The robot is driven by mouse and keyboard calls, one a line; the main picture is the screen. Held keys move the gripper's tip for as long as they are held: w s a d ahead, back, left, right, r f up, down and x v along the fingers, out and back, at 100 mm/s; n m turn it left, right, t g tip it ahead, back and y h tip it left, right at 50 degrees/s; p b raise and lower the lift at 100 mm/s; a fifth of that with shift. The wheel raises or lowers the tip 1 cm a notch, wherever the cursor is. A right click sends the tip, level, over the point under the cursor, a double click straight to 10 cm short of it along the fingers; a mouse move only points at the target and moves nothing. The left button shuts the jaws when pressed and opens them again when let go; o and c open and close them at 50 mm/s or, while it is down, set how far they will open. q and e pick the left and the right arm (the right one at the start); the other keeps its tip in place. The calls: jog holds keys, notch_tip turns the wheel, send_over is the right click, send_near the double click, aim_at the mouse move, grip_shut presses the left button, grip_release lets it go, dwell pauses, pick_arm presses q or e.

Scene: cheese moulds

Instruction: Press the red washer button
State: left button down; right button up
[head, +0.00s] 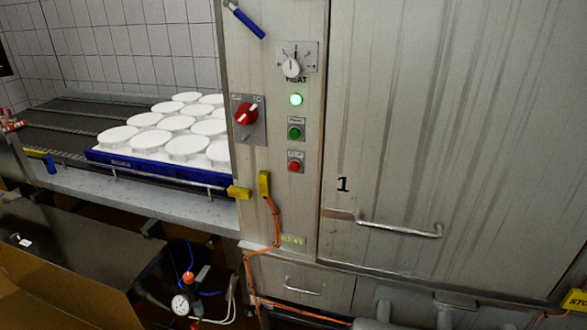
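The red washer button (295,167) is a small round red push button on a grey plate, low on the metal control column in the head view. A green button (295,133) sits just above it, and a lit green lamp (295,99) is above that. A larger red rotary switch (246,113) is to the left, on its own grey plate. Neither of my grippers shows in the head view. Nothing covers the red button.
A heat dial (291,68) is above the lamp. A large steel door (450,130) with a handle (398,229) is to the right. On the left, a blue tray (150,168) of white moulds (187,147) stands on a conveyor (60,128). An orange cable (276,225) hangs below the buttons.

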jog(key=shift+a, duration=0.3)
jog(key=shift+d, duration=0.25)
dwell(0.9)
